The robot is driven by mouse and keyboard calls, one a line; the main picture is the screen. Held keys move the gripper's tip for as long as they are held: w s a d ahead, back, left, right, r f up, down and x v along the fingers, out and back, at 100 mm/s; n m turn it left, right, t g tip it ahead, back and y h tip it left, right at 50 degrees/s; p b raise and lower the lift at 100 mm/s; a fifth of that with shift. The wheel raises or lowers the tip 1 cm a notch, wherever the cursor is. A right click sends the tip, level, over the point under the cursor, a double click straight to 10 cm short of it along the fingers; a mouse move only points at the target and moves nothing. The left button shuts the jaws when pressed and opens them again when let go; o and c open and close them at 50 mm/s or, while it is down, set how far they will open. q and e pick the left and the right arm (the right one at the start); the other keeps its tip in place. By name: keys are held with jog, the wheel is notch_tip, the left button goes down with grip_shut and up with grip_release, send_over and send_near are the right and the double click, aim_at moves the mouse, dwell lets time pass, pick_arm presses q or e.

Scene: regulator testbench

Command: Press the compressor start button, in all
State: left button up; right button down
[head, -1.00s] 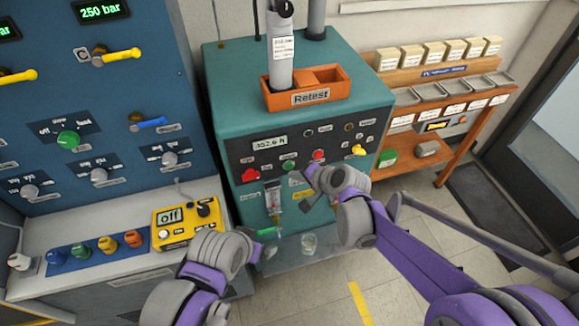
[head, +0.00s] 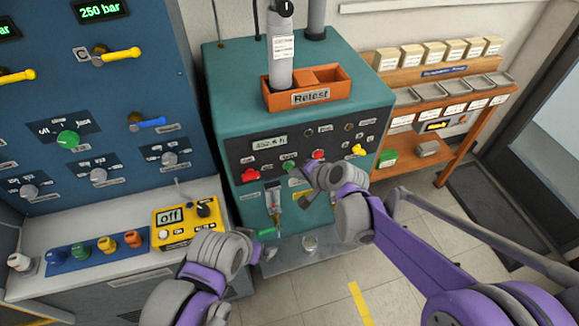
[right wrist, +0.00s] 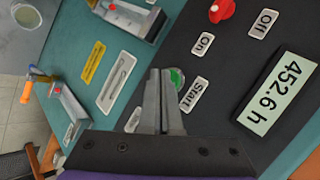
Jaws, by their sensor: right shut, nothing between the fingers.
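The compressor (head: 220,115) is a teal cabinet with a black control panel (head: 240,148). Its green start button (head: 289,165) sits in the panel's lower row, left of a red button (head: 318,155). In the right wrist view the button (right wrist: 177,77) shows beside the "Start" label, partly hidden by my fingertips. My right gripper (right wrist: 163,72) is shut and empty, with its tips at the button; I cannot tell whether they touch. In the head view my right wrist is just right of and below the button.
An orange "Retest" tray (head: 330,95) with a grey cylinder (head: 281,60) stands on the compressor. A red knob (head: 250,174) and a yellow knob (head: 358,149) stick out of the panel. A blue bench (head: 150,90) is at left, a wooden rack (head: 452,150) at right.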

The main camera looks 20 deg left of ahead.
jog(key=shift+w+a, duration=0.25)
jog(key=shift+w, duration=0.1)
dwell(0.4)
jog(key=shift+s+d, duration=0.1)
dwell(0.3)
jog(key=shift+s+d, duration=0.4)
jog(key=shift+s, duration=0.25)
jog(key=shift+s+d+b, duration=0.15)
jog(key=shift+s+d, duration=0.55)
jog(key=shift+s, duration=0.35)
jog(key=shift+s+d+b, duration=0.15)
jog(key=shift+s+d, duration=0.55)
jog(key=shift+s, duration=0.3)
jog(key=s+d+n+h, duration=0.1)
jog(key=s+d+h, duration=0.1)
jog(key=s+d, duration=0.4)
jog(key=s+d+n+h, duration=0.1)
jog(key=s+d+h, duration=0.2)
jog(key=d, duration=1)
jog(key=s+d+n+h, duration=0.2)
jog(key=s+d+h, duration=0.1)
jog(key=s+d, duration=0.6)
jog(key=shift+s+d, duration=0.4)
jog(key=shift+s, duration=0.15)
